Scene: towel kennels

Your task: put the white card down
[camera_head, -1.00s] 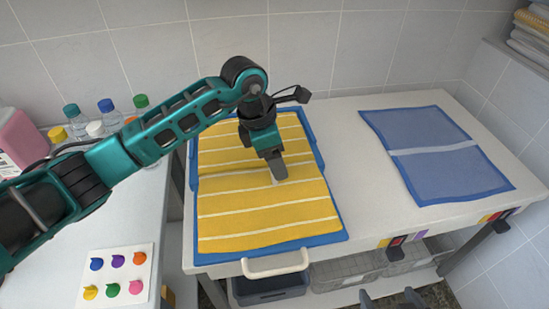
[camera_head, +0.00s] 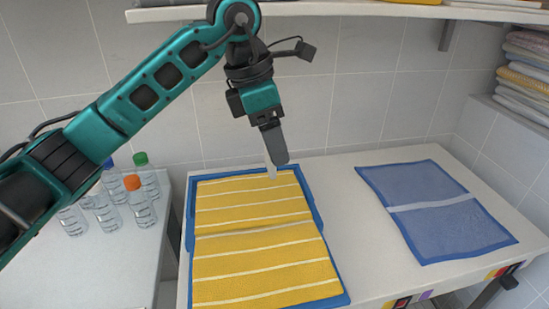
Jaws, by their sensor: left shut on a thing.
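My left gripper (camera_head: 272,152) is above the far end of the yellow towel and points down. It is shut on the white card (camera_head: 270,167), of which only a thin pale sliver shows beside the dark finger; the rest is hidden. My right gripper is out of view.
A blue towel (camera_head: 445,225) with a pale band lies on the right of the bench (camera_head: 355,225). Bare bench top separates it from the tray. Several clear bottles (camera_head: 140,205) stand on the left counter. A shelf (camera_head: 350,9) and folded towels (camera_head: 525,80) are higher up.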

